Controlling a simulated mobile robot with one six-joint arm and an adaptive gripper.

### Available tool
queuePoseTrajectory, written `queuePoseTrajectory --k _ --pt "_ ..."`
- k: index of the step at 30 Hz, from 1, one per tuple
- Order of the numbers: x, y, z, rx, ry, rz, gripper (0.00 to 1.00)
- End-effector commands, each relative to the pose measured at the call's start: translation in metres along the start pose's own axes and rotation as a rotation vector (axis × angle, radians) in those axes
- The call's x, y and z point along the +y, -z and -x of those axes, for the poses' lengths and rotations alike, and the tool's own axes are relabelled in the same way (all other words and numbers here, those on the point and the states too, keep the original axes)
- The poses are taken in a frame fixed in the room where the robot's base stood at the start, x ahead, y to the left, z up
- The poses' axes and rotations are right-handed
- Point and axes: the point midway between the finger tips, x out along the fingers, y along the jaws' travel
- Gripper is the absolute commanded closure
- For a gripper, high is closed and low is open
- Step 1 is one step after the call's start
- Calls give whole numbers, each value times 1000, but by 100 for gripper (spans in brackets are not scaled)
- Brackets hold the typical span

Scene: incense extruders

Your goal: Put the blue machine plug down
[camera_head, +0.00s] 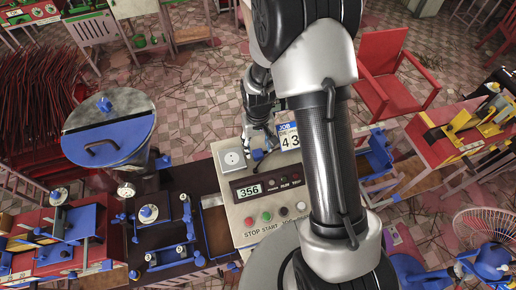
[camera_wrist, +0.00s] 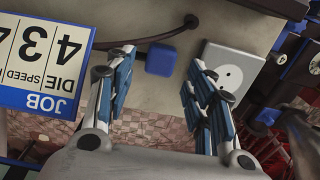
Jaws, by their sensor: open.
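The blue machine plug (camera_head: 257,155) appears to rest on the beige top of the control console (camera_head: 240,206), beside the white socket plate (camera_head: 232,159). In the wrist view the blue plug (camera_wrist: 161,60) lies between the lines of my two fingers, with visible gaps on both sides. My gripper (camera_wrist: 159,72) is open and empty there. The socket plate (camera_wrist: 231,72) is to the right, with its holes bare. In the head view my gripper (camera_head: 262,138) is at the console's far edge, close to the plug, partly hidden by my arm.
A JOB card (camera_head: 289,138) stands right of the plug; it also fills the left of the wrist view (camera_wrist: 42,52). A dark cable (camera_wrist: 150,38) curves behind the plug. Buttons and a 356 display (camera_head: 249,191) are on the console's near part. A blue-lidded drum (camera_head: 108,128) stands left.

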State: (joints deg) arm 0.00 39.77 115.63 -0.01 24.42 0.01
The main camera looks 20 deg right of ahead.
Motion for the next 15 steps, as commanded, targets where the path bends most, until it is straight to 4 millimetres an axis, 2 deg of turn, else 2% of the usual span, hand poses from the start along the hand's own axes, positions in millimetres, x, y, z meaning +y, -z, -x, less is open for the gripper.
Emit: queuePoseTrajectory --k 1,6,10,15 --pt "0 1 13 4 0 0 51" --pt "0 0 52 3 0 0 51" --pt "0 0 75 1 0 0 51" --pt "0 -1 92 -1 0 0 51"
